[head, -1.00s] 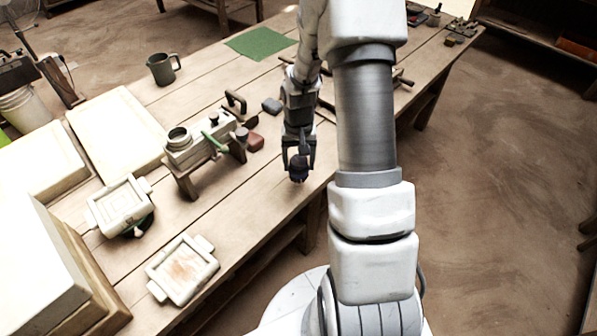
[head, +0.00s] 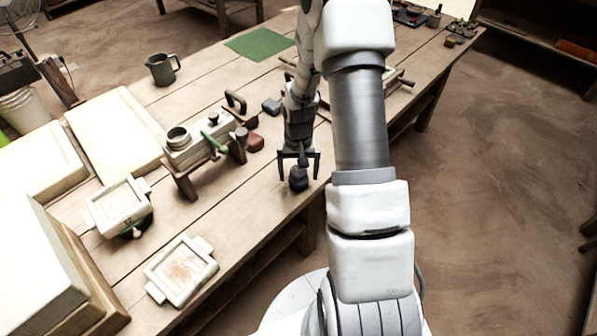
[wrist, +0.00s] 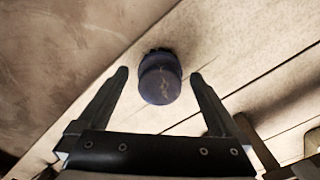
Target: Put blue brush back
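The blue brush (head: 298,181) stands on the wooden table near its front edge, its dark blue round top showing. My gripper (head: 298,156) is open just above and behind it, with the fingers spread wide. In the wrist view the brush (wrist: 160,82) shows between and slightly beyond the two open fingertips (wrist: 160,74), with a clear gap on both sides. The brush's lower part is mostly hidden in the wrist view; a dark fringe shows at its far side.
A dark red block (head: 255,142) and a dark grey block (head: 271,106) lie nearby. White framed moulds (head: 182,270) sit at the front left. A green mug (head: 162,69) and green mat (head: 259,43) are farther back.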

